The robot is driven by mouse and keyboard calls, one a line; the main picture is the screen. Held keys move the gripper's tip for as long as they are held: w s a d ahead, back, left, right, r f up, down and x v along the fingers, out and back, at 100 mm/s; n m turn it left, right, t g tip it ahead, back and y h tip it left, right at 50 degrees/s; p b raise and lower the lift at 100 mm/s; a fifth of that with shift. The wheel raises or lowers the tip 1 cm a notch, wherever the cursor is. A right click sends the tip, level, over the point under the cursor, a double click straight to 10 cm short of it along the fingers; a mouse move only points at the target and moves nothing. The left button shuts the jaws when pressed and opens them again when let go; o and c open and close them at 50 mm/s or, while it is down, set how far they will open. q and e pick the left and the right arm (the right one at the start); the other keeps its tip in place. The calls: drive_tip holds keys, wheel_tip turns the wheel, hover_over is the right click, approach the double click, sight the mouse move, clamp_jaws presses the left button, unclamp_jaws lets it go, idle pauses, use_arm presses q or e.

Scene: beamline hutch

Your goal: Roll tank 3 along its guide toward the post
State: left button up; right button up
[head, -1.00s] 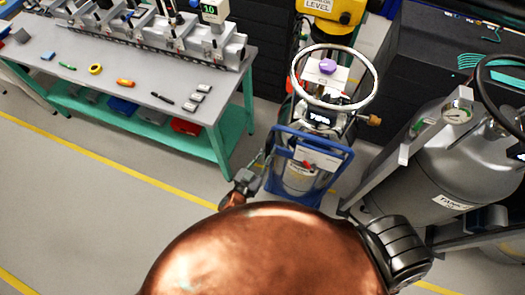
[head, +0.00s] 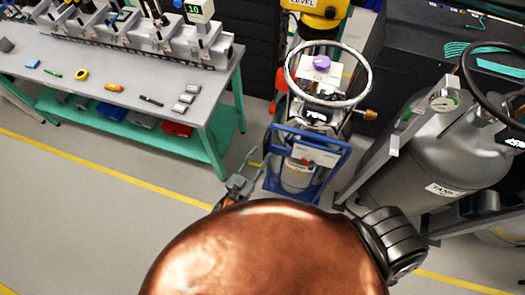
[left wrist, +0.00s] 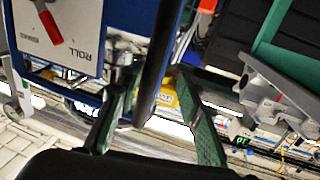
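A steel tank (head: 297,174) stands upright in a blue wheeled frame (head: 345,150) at the middle of the head view. A white ring (head: 367,85) circles its top, and its number is not readable. A white card with a red lever (head: 305,155) is on the frame; the left wrist view shows this card (left wrist: 70,50), reading ROLL. My left gripper (head: 253,168) is at the frame's left side. In the left wrist view my left gripper (left wrist: 155,80) is open, with a dark upright bar (left wrist: 158,50) between its fingers; contact cannot be told. My right gripper is out of view.
A larger grey tank (head: 435,165) with a TANK label stands close on the right. A workbench (head: 110,90) with small tools and a green lower shelf is at the left. A yellow device (head: 322,15) stands behind. Open floor (head: 90,190) with yellow lines lies left.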

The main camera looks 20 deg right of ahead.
use_arm(q)
drive_tip(key=v, duration=0.9)
drive_tip(key=shift+s+a+f, duration=0.1)
drive_tip(key=shift+a, duration=0.05)
